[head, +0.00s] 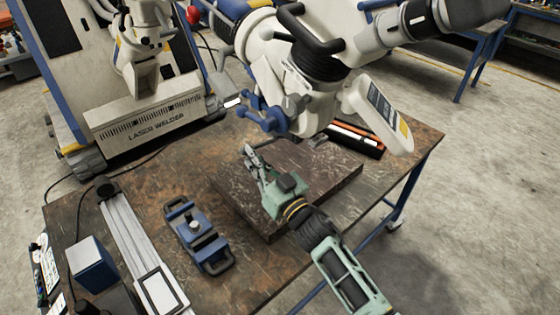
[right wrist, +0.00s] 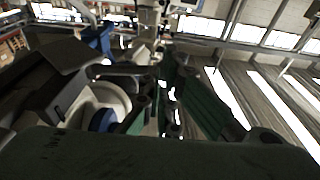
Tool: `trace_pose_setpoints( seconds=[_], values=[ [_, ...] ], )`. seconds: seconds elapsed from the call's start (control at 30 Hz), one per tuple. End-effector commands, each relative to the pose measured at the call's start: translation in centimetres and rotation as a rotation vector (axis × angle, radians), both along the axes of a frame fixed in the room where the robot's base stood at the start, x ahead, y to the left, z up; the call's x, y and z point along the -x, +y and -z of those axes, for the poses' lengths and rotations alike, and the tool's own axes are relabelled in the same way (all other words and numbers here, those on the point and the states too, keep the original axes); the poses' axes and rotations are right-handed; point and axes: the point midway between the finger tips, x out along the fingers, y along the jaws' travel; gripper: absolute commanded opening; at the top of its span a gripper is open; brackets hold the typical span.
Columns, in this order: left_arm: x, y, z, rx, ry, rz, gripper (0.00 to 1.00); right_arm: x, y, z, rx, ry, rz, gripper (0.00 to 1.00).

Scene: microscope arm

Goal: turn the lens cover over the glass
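The white microscope head (head: 285,65) hangs over the table from its jointed arm, with a black ring and black handles. Blue knobbed fittings (head: 268,117) stick out at its lower left. I cannot make out the lens cover or the glass for certain. My green right gripper (head: 250,158) is below and slightly left of these fittings, over the dark raised board, apart from the microscope. Its fingers look parted and empty. In the right wrist view the fingers (right wrist: 165,88) have a gap between them, with a pale round part behind at left. My left gripper is not in view.
A dark raised board (head: 325,175) lies on the worn table. A blue fixture (head: 198,236) and a metal rail (head: 135,240) lie at front left. A laser welder (head: 150,120) stands behind left. The microscope's panel arm (head: 380,112) overhangs the right side.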

Motion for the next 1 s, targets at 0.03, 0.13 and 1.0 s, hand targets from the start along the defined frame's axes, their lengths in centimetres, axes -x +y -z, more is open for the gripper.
trace_pose_setpoints(
  seconds=[0.03, 0.13, 1.0],
  values=[
    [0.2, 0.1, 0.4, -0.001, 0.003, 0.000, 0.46, 0.0, 0.8, 0.0, -0.001, -0.003, -0.010, 0.00],
    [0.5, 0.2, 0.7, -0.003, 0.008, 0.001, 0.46, -0.4, 1.6, 0.1, -0.001, -0.003, -0.014, 0.00],
    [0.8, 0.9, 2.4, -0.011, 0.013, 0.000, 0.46, -3.0, 3.7, 0.0, -0.001, -0.002, -0.013, 0.00]
  ],
)
